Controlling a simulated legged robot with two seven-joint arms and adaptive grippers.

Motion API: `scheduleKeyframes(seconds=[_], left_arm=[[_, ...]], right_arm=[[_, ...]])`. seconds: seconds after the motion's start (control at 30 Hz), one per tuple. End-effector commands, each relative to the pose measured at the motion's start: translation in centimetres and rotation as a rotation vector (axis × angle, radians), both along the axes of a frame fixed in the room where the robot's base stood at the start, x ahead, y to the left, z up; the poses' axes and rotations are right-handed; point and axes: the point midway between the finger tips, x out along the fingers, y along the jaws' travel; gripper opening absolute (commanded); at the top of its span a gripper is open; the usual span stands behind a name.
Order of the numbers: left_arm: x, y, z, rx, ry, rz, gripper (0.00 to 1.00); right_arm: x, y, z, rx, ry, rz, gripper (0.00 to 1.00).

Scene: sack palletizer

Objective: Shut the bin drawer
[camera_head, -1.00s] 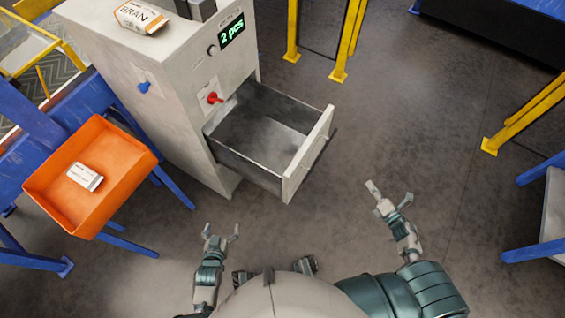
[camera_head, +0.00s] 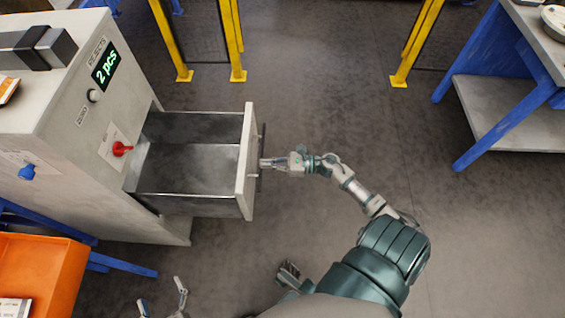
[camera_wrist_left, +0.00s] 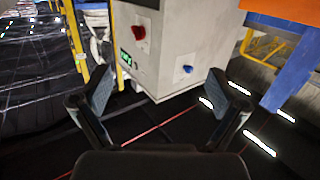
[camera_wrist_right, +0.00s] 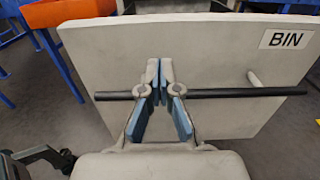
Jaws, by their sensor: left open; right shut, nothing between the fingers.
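The bin drawer (camera_head: 190,170) is pulled out of the grey cabinet (camera_head: 60,120) and looks empty inside. Its front panel (camera_wrist_right: 210,70) carries a "BIN" label and a dark bar handle (camera_wrist_right: 240,93) in the right wrist view. My right gripper (camera_head: 264,163) is shut and empty, at the drawer front by the handle. In the right wrist view its fingertips (camera_wrist_right: 160,75) overlap the bar; whether they touch the panel I cannot tell. My left gripper (camera_head: 163,300) is open and empty, low in the head view, in front of the cabinet and apart from the drawer.
An orange tray (camera_head: 45,270) stands at the lower left. The cabinet has a red knob (camera_head: 122,148) and a blue knob (camera_head: 27,172). Yellow posts (camera_head: 232,40) stand behind, and a blue-legged table (camera_head: 510,90) is at right.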

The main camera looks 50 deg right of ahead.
Motion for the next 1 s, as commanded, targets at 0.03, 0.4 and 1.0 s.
scheduleKeyframes(seconds=[0.03,0.4,1.0], left_arm=[[0.1,-0.1,0.0,-0.003,-0.007,0.0,0.97],[0.1,-0.1,0.5,-0.011,-0.035,0.001,0.97],[0.2,-0.3,1.1,-0.03,-0.091,-0.003,0.97]], right_arm=[[0.7,0.6,0.0,0.002,-0.001,0.001,0.0],[3.0,2.4,-0.1,0.004,0.002,-0.001,0.0],[5.1,4.3,-0.2,0.004,0.0,0.002,0.0]])
